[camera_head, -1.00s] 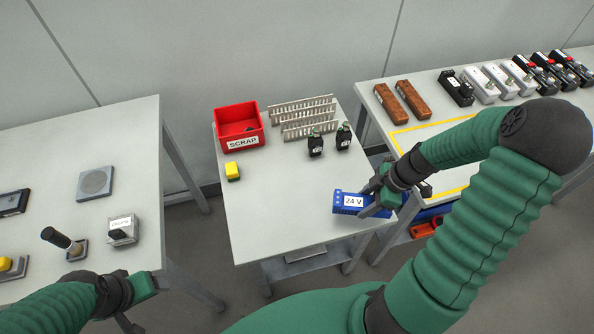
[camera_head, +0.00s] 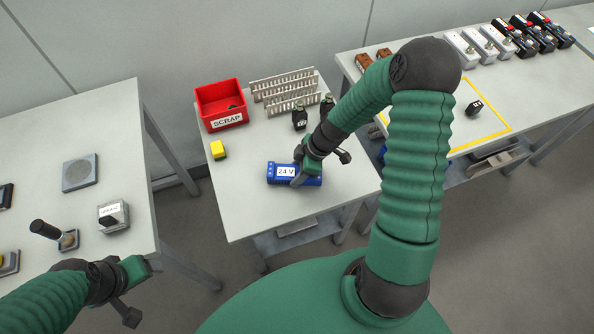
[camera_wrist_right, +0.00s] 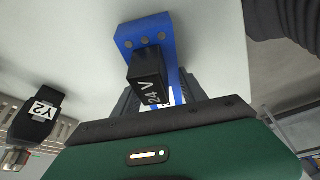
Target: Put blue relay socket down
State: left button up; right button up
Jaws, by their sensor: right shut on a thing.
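The blue relay socket (camera_head: 280,172), with a white 24 V label, is over the middle of the centre table (camera_head: 250,215). My right gripper (camera_head: 301,176) is shut on it from above. In the right wrist view the socket (camera_wrist_right: 146,38) shows its blue end with dark holes, between the fingers and partly covered by a dark block. It is low over the tabletop; I cannot tell if it touches.
The centre table's front left is clear. The right table has a yellow-outlined area (camera_head: 488,132) and several devices.

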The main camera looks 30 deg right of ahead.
jog(key=shift+d+f, duration=0.15)
jog(key=shift+f, duration=0.1)
jog(key=o, duration=1.4)
jog(key=shift+r, duration=0.15)
jog(key=p+v, duration=0.1)
jog(key=v, duration=1)
jog(key=shift+s+r, duration=0.1)
jog(key=shift+r, duration=0.25)
jog(key=shift+s+a+r+m+h+p, duration=0.2)
jog(key=shift+s+a+r+m+h, duration=0.7)
jog(key=shift+a+m, duration=0.95)
jog(key=shift+s+a+r+m+h+p, duration=0.25)
jog(key=shift+s+a+r+m, duration=0.35)
jog(key=shift+s+a+m, duration=0.95)
jog(key=shift+s+a+r+m+h+p, duration=0.1)
jog(key=shift+s+a+r+m+h, duration=0.65)
jog(key=shift+a+m, duration=1.35)
